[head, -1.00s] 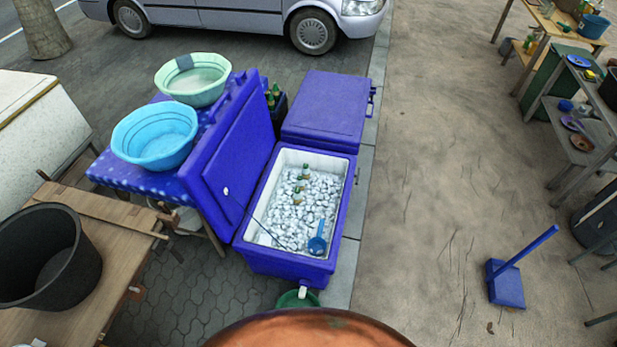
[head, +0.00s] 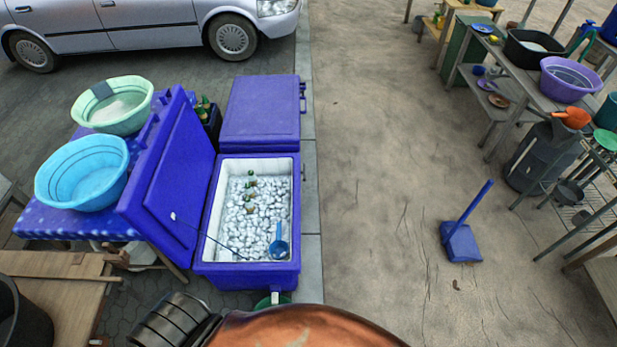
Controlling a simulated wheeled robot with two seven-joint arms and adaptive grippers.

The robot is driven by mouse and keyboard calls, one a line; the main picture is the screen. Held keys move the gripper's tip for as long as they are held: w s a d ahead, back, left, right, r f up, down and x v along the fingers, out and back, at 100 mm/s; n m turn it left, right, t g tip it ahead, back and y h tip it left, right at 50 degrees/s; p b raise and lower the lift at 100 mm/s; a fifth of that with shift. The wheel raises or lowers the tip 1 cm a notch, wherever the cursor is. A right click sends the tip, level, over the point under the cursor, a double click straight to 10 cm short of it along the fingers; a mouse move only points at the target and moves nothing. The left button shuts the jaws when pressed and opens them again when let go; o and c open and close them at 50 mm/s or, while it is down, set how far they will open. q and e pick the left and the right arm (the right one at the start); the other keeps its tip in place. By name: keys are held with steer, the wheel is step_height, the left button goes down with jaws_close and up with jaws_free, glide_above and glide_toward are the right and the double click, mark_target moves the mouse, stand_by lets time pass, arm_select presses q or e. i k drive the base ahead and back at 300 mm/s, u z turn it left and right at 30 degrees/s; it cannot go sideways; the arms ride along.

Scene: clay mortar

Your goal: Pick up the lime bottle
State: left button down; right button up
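Several bottles, at least some of them green, stick up out of the ice (head: 240,225) in the open blue cooler (head: 297,215) in the head view. One bottle (head: 251,183) shows mostly its top; the rest is hidden in the ice. They are too small to tell which is the lime bottle. More dark green bottles (head: 204,104) stand in a dark crate behind the open lid. Neither of my grippers is in view.
A blue scoop (head: 278,243) lies on the ice. The cooler's lid (head: 165,185) leans open to the left, beside a table with a blue basin (head: 82,172) and a green basin (head: 113,106). A closed cooler (head: 261,112) stands behind. A blue dustpan (head: 461,243) is on open sandy ground at right.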

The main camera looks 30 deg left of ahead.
mark_target(253, 179)
steer(key=z, duration=0.25)
steer(key=i, duration=2.85)
steer(key=u, duration=3.8)
